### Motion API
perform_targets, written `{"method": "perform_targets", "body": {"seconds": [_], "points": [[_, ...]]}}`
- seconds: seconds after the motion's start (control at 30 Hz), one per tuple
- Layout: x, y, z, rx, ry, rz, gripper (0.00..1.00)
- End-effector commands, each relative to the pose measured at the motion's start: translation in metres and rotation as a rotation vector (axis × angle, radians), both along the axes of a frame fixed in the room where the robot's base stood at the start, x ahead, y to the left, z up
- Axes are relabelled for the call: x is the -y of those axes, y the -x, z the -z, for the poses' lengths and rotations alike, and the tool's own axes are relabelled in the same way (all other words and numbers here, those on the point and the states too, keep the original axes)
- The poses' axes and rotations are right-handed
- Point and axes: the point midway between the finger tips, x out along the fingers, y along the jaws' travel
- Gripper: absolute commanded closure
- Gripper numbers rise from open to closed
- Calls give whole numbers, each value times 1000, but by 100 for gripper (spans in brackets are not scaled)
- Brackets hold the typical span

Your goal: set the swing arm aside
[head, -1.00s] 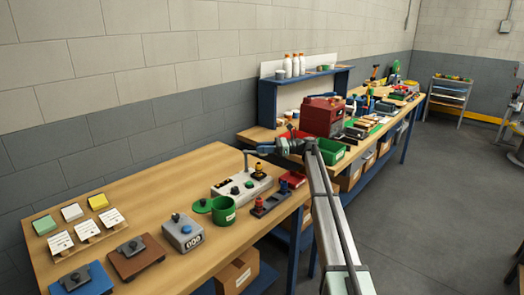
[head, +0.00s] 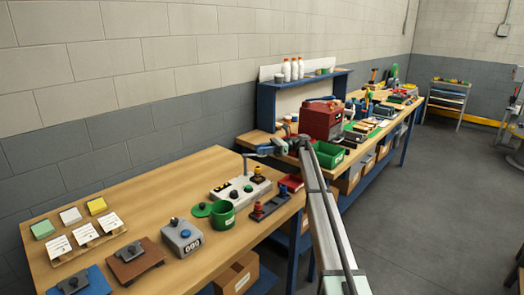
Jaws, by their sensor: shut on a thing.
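The swing arm (head: 245,165) looks like a thin grey post with a short bar at its top. It rises from the back of a pale grey control box (head: 236,191) on the near wooden bench. My gripper (head: 255,154) is at the top of the post, above the box, and is shut on the bar's end. The fingers are small and dark here, so the exact grip is hard to see. The box carries dark knobs, and a yellow-and-black piece (head: 258,173) stands at its right end.
A green cup (head: 222,215), a grey counter box (head: 183,237) and a dark rack with red and blue pieces (head: 270,207) stand in front of the control box. A red tray (head: 291,183) lies to its right. The bench's back left is bare.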

Motion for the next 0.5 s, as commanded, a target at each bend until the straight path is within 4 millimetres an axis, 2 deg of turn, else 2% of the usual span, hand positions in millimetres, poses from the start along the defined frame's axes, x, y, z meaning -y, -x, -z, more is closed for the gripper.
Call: {"method": "perform_targets", "body": {"seconds": [0.03,0.07,0.1,0.27,0.5], "points": [[-1,0,0,1,-1,0,100],[-1,0,0,1,-1,0,68],[-1,0,0,1,-1,0,64],[-1,0,0,0,-1,1,50],[0,0,0,0,0,1,50]]}}
